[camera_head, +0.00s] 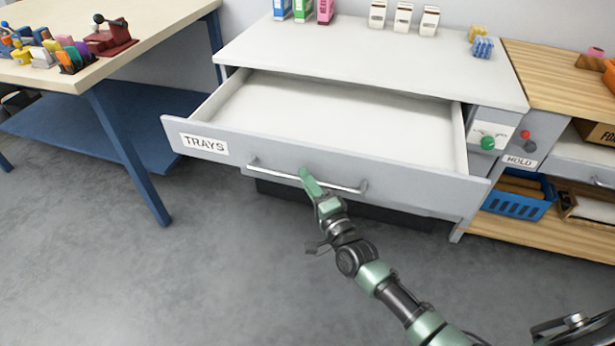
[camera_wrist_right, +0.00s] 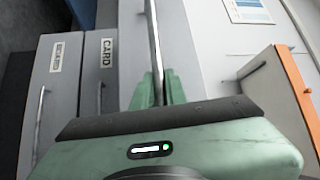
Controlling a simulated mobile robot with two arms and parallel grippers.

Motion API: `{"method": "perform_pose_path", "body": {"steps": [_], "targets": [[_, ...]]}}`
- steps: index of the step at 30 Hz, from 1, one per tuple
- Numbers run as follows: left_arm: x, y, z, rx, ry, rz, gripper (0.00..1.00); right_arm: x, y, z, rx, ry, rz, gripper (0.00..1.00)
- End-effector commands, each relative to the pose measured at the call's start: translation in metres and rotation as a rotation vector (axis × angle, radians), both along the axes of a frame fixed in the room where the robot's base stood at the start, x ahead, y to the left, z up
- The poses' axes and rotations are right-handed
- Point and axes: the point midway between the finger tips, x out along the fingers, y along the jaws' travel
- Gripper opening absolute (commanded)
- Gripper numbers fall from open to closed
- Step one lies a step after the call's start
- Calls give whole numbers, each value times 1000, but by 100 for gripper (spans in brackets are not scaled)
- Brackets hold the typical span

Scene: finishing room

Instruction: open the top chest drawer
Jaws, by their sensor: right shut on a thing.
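The top chest drawer (camera_head: 330,165), a grey front labelled TRAYS, stands pulled well out of the chest (camera_head: 350,55). Its inside looks empty and white. A silver bar handle (camera_head: 345,186) runs along its front. In the right wrist view the handle bar (camera_wrist_right: 154,40) passes between the two green fingers (camera_wrist_right: 158,88). Lower drawer fronts, one labelled CARD (camera_wrist_right: 97,85), also show there. My left gripper is not in view.
A table with blue legs (camera_head: 125,130) holding coloured items stands at left. Binders (camera_head: 302,10) and small white boxes stand on the chest top. At right are a control panel with a green button (camera_head: 487,143) and a blue basket (camera_head: 515,200). The floor in front is clear.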

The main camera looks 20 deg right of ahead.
Motion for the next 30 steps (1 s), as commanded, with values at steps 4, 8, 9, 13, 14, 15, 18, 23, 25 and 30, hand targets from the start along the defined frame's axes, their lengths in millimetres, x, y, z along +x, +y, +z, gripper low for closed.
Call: {"method": "perform_pose_path", "body": {"steps": [4,8,9,13,14,15,18,23,25,30], "targets": [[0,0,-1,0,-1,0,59,-1,0,0,-2,0,0,0],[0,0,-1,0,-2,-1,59,-1,0,0,-2,-1,-1,0],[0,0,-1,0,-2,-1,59,-1,0,0,-2,-1,-1,0],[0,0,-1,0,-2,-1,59,-1,0,0,-1,-1,-1,0],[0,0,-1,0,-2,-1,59,-1,0,0,-1,-1,-1,0],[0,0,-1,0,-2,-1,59,-1,0,0,-1,-1,-1,21],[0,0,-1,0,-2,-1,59,-1,0,0,-1,-1,-1,34],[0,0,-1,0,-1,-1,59,-1,0,1,0,-1,-1,34],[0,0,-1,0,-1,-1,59,-1,0,1,0,-1,-1,34],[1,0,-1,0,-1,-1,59,-1,2,-1,0,-1,-1,34]]}}
